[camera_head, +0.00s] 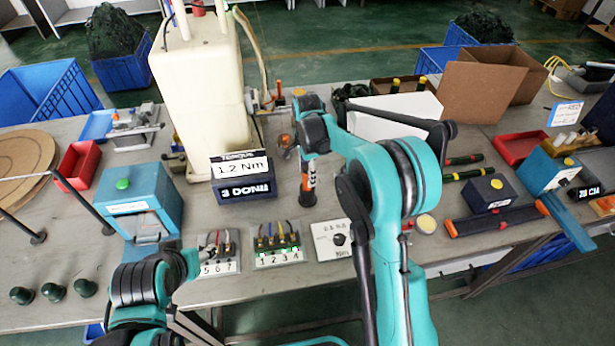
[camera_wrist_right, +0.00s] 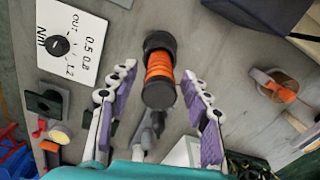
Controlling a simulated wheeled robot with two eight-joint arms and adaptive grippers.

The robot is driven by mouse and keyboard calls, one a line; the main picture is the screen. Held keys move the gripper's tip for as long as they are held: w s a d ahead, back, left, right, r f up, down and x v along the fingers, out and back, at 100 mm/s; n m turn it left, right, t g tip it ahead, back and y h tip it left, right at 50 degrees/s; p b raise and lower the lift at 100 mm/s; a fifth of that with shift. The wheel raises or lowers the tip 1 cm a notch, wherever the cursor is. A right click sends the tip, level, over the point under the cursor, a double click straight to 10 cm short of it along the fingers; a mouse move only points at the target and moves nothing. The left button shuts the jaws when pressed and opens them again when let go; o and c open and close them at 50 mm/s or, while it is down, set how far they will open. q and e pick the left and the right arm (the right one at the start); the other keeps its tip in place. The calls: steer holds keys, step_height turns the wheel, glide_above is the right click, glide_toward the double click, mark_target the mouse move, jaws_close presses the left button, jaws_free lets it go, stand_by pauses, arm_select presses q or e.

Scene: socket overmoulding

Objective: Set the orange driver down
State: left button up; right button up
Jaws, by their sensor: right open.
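The orange driver (camera_head: 309,182) has an orange-banded grip with black ends. In the head view it shows just below my right wrist, at the middle of the bench, right of the torque display (camera_head: 242,178) reading 1.2 Nm. In the right wrist view the driver (camera_wrist_right: 160,72) lies between the purple-padded fingers of my right gripper (camera_wrist_right: 157,105). These fingers stand wide apart, with bench surface visible on both sides of the driver, so they do not grip it. My left arm is at the lower left; its gripper cannot be made out.
Numbered terminal blocks (camera_head: 279,246) and a white dial panel (camera_head: 333,240) lie at the front edge. A blue box (camera_head: 143,200) stands left, a cream machine (camera_head: 200,85) behind. A dark blue block (camera_head: 488,193) and a red tray (camera_head: 520,147) are right.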

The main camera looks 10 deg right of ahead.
step_height(320, 180, up, 8)
steer(key=shift+r+p, duration=0.1)
steer(key=shift+p, duration=1.05)
steer(key=shift+s+r, duration=0.1)
steer(key=shift+r, duration=0.2)
steer(key=s+d+r+n+t, duration=0.2)
steer(key=s+r+n, duration=0.2)
steer(key=s, duration=0.3)
steer(key=s+d+r+n+t, duration=0.1)
steer(key=s+r+n+t, duration=0.1)
steer(key=s+r+n, duration=0.4)
steer(key=s+d+f+n+t, duration=0.1)
steer(key=s+f+n, duration=0.1)
steer(key=s, duration=0.5)
steer(key=s+d+f+n+t, duration=0.1)
steer(key=s+f+n+t, duration=0.1)
steer(key=s, duration=0.5)
steer(key=shift+s+f+n, duration=0.15)
steer(key=shift+f+n, duration=0.1)
steer(key=shift+n, duration=0.65)
steer(key=shift+f+b, duration=0.3)
steer(key=shift+f, duration=0.05)
